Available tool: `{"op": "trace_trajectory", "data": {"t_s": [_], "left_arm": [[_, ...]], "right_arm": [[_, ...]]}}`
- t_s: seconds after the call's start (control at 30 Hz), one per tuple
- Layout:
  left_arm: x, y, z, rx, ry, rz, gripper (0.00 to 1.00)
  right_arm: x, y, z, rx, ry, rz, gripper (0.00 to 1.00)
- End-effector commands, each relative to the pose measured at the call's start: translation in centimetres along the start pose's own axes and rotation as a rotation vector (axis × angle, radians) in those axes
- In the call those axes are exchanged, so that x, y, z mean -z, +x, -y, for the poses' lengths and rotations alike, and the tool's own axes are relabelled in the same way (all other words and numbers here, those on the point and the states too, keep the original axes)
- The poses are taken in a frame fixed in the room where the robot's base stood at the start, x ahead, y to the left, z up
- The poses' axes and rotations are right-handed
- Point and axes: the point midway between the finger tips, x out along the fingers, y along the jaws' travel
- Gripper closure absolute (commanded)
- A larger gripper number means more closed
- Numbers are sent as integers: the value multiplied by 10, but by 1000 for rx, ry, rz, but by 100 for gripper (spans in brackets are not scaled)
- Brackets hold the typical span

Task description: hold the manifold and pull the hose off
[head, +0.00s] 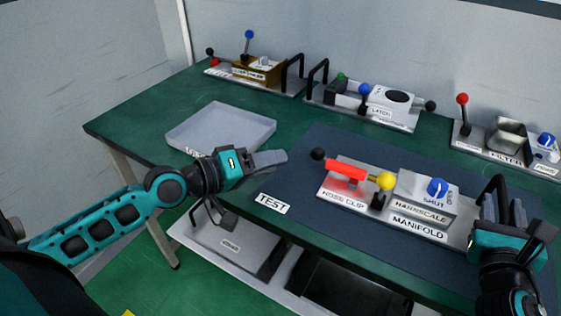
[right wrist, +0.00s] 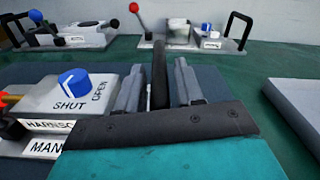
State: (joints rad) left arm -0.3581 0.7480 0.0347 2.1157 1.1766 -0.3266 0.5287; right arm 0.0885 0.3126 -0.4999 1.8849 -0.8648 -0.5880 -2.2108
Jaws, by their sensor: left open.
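The manifold (head: 418,228) is a pale plate with a grey box on the mat; the box bears a blue knob (head: 437,187), also seen in the right wrist view (right wrist: 74,82). At its left end, labelled HOSE CLIP, are a red bar (head: 345,171) with a black ball and a yellow ball (head: 386,181) by a black stand. I cannot tell which part is the hose. My left gripper (head: 283,158) is open and empty, left of the red bar. My right gripper (right wrist: 160,85) has its fingers either side of the manifold's black handle (right wrist: 160,62); whether they grip it is unclear.
A grey tray (head: 222,128) lies at the table's left. Behind the mat (head: 320,140) stand a brown-box fixture (head: 258,70), the LATCH fixture (head: 390,103) and the FILTER fixture (head: 505,140).

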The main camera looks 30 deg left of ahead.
Motion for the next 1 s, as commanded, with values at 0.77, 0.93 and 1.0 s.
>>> {"op": "trace_trajectory", "data": {"t_s": [0.77, 0.93, 1.0], "left_arm": [[0, 0, 0, 0, 0, 0, 58], [0, 0, 0, 0, 0, 0, 58], [0, 0, 0, 0, 0, 0, 58]], "right_arm": [[-3, -58, 0, -3, 1, 6, 49], [-2, -90, 0, -3, 2, 5, 49], [-2, -100, 0, -2, 1, 6, 49]]}}
